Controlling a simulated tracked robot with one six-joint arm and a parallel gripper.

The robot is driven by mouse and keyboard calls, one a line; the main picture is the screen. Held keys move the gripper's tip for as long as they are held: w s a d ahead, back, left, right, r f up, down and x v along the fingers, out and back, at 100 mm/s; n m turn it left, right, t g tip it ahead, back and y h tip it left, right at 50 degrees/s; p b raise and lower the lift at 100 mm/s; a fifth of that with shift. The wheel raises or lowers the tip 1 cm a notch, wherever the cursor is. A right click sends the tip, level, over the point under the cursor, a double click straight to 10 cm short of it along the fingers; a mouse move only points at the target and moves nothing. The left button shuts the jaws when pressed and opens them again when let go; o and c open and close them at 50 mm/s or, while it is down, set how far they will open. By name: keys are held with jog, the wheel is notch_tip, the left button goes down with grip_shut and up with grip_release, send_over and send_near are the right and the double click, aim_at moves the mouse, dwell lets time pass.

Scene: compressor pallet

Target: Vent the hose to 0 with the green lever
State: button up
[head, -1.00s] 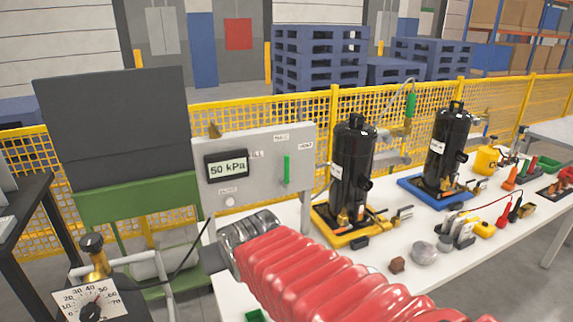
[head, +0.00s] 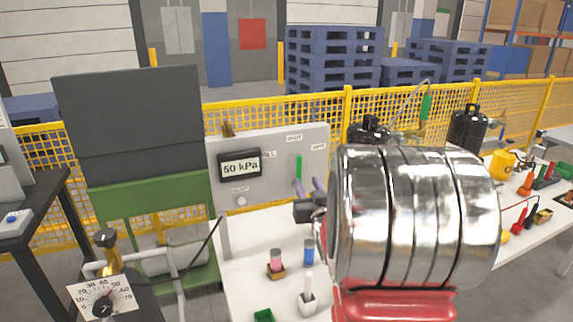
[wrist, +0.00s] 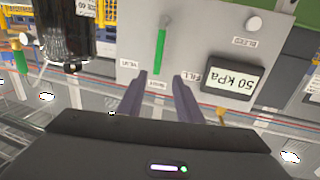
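The green lever (head: 299,168) stands upright on the grey panel (head: 248,190), its free end toward the middle upper label. It also shows in the wrist view (wrist: 160,50), where the picture is upside down. The panel display (head: 239,167) reads 50 kPa. My gripper (head: 314,186) is in front of the panel beside the lever, partly hidden by my arm. In the wrist view my gripper (wrist: 160,80) has two purple fingers apart, with nothing held. The lever's free end appears between the fingertips; whether they reach its depth I cannot tell.
A dial gauge (head: 100,296) stands at the lower left. Black cylinders (head: 467,130) stand to the right.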

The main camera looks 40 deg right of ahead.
aim_at(300, 165)
jog(key=shift+s+d, duration=0.1)
jog(key=shift+d, duration=0.2)
jog(key=x, duration=1.3)
jog(key=shift+w+d, duration=0.1)
jog(key=shift+w, duration=0.3)
jog(key=shift+r, duration=0.1)
jog(key=shift+c, duration=0.4)
grip_shut()
